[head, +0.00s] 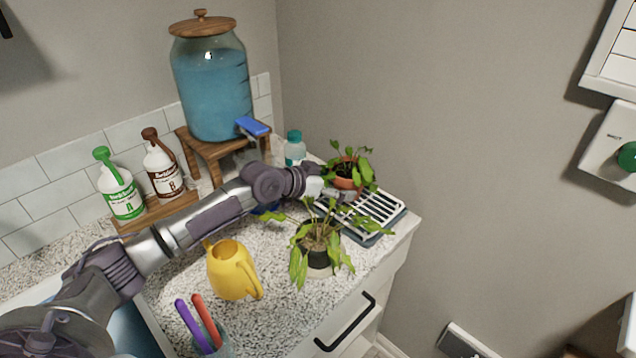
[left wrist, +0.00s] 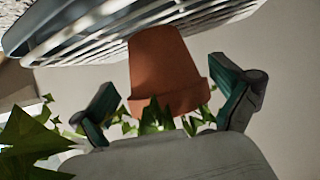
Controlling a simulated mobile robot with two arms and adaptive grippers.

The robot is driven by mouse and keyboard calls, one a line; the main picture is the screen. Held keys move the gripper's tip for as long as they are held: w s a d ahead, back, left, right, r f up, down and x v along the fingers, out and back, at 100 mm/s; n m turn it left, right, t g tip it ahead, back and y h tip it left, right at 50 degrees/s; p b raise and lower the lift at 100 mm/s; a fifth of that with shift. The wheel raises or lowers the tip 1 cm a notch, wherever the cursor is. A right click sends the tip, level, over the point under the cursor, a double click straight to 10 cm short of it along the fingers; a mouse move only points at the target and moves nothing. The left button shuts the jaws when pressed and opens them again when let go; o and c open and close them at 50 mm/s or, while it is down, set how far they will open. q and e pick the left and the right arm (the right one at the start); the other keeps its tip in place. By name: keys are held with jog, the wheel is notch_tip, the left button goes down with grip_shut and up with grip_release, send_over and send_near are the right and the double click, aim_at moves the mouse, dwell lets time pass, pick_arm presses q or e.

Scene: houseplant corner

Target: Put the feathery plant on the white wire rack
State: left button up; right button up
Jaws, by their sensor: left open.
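A leafy green plant in a terracotta pot (head: 346,183) stands upright on the white wire rack (head: 384,207), toward its back left. In the left wrist view the terracotta pot (left wrist: 165,65) appears upside down, with its base against the bars of the rack (left wrist: 215,18). My left gripper (head: 338,191) is open, with one finger on each side of the pot; gaps show between the fingers and the pot in the left wrist view. My right gripper is not in view.
A yellow pitcher (head: 231,270) and a cup of colored handles (head: 213,346) stand at the front left. A large blue-filled jar (head: 213,85) stands on a wooden stand behind my arm. A teal-capped bottle (head: 295,150) is behind the rack. The rack's front right is bare.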

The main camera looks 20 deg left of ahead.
pick_arm(q)
jog(key=v, duration=0.8)
jog(key=shift+b, duration=0.4)
